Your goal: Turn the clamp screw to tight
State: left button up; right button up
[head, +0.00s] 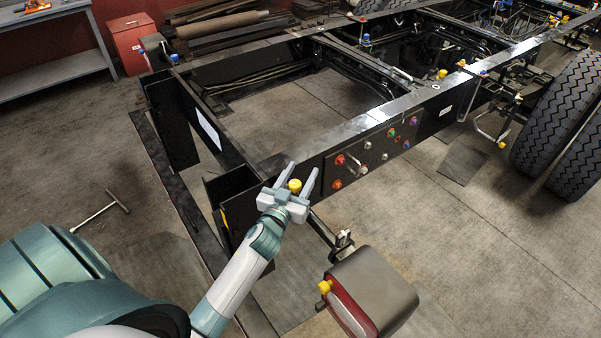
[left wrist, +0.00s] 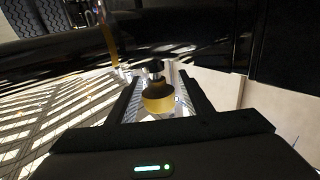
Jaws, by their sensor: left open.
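A yellow round knob (head: 295,185), which looks like the clamp screw, sits at the near corner of the black chassis frame (head: 290,158). My left gripper (head: 303,168) is open, with its two fingers on either side of the knob. In the left wrist view the knob (left wrist: 158,104) shows between the spread fingers (left wrist: 159,76), with a gap on each side and a dark stem beyond it. I cannot see a mark that tells how tight the screw is. My right gripper is in neither view.
A plate with coloured bolts (head: 375,153) is on the frame's side. A box-shaped lamp (head: 375,290) with another yellow knob (head: 324,287) hangs close at the right. Large tyres (head: 560,125) stand at the far right. A T-shaped tool (head: 100,216) lies on the open floor.

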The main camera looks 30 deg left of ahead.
pick_arm(q)
jog(key=c, duration=1.1)
jog(key=shift+o, duration=0.2)
jog(key=shift+h, duration=0.3)
jog(key=shift+s+d+m+g+h+p, duration=0.15)
jog(key=shift+d+m+h+p, duration=0.2)
jog(key=shift+m+h, duration=0.95)
jog(key=shift+w+d+m+g+h+p, duration=0.1)
jog(key=shift+d+m+g+h+p, duration=0.2)
jog(key=shift+m+h, duration=0.95)
jog(key=shift+s+d+m+g+h+p, duration=0.15)
jog(key=shift+d+m+h, duration=0.35)
jog(key=shift+h, duration=1.45)
jog(key=shift+w, duration=0.1)
